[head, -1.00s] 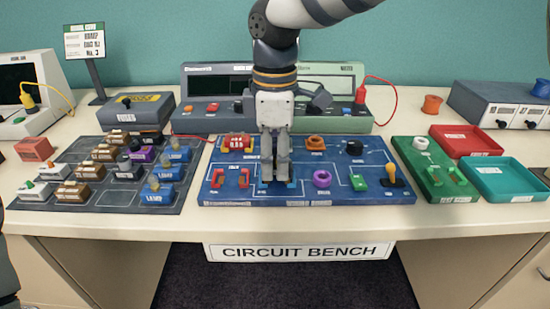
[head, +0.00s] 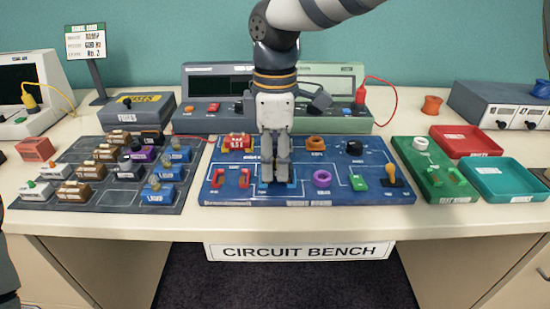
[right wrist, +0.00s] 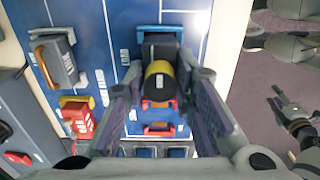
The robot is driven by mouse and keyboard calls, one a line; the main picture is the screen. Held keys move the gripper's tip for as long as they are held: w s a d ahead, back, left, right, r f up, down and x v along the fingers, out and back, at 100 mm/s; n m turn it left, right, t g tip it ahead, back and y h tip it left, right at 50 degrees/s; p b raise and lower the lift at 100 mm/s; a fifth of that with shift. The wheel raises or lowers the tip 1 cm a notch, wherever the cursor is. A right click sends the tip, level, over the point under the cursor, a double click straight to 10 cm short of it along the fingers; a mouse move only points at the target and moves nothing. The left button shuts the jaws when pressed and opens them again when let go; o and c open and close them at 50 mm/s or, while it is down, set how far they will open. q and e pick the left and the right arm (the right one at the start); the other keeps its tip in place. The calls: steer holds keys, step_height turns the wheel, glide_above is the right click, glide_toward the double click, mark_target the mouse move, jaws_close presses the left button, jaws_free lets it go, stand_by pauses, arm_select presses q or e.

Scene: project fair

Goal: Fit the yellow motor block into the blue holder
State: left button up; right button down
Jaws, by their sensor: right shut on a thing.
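My right gripper (head: 277,181) is shut on the yellow motor block, over the front of the blue circuit board (head: 330,190). In the right wrist view the motor block (right wrist: 158,82) shows as a yellow round body with a dark part, between the two fingers (right wrist: 161,92). The blue holder (head: 263,188) shows as light blue edges at the fingertips, and its edge also shows beyond the block in the right wrist view (right wrist: 157,29). The block is at the holder, but I cannot tell how deep it sits. My left gripper (right wrist: 280,98) shows small over the floor; its jaws are unclear.
A red module (head: 238,142) and an orange ring (head: 316,144) stand behind. A dark parts board (head: 112,198) lies left, a green board (head: 432,180) right.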

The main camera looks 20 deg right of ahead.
steer(key=shift+f, duration=0.45)
steer(key=c, duration=1.2)
jaws_free()
steer(key=shift+c, duration=0.2)
steer(key=o, duration=0.5)
steer(key=shift+r, duration=4)
